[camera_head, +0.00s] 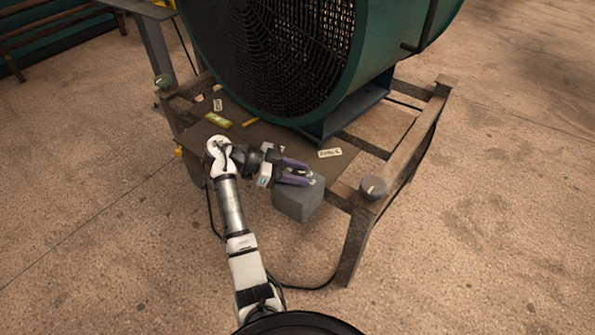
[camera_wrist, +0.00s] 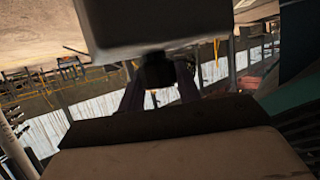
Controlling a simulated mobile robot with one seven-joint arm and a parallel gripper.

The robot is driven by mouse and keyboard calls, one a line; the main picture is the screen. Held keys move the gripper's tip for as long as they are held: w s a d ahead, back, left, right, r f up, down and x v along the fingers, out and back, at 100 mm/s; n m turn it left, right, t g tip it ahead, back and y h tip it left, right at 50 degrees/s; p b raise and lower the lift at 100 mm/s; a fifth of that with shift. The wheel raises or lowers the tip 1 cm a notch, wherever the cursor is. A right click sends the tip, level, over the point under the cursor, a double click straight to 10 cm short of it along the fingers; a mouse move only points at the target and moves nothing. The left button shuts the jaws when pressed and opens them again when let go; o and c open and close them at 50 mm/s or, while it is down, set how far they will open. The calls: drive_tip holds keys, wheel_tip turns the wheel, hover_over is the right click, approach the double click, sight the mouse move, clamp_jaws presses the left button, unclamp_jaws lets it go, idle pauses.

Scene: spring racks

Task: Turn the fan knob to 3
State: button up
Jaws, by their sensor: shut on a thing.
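The fan (camera_head: 270,50) is a large green drum with a dark grille, on a blue stand on the low bench. A grey box (camera_head: 298,203) sits at the bench's front edge. In the wrist view, a grey box face (camera_wrist: 150,22) fills the top, with a dark knob (camera_wrist: 158,72) projecting from it. My gripper (camera_head: 308,178) is at the top of the box in the head view. Its fingers (camera_wrist: 160,92) are on either side of the knob in the wrist view and shut on it. The fingers hide the knob in the head view; no dial numbers are readable.
The bench (camera_head: 355,245) has a wooden frame. A round grey container (camera_head: 373,187) stands on its front corner. A white label (camera_head: 330,153), a yellow level (camera_head: 217,119) and a small yellow stick (camera_head: 251,123) lie on top. A cable runs across the floor.

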drive_tip(key=shift+s+f, duration=0.1)
drive_tip(key=shift+f, duration=0.1)
drive_tip(key=o, duration=1)
drive_tip(key=shift+c, duration=0.2)
drive_tip(key=shift+r, duration=0.1)
drive_tip(key=shift+a+r, duration=0.3)
drive_tip(key=shift+a, duration=0.25)
drive_tip(key=v, duration=1.2)
drive_tip(key=shift+a+b, duration=0.3)
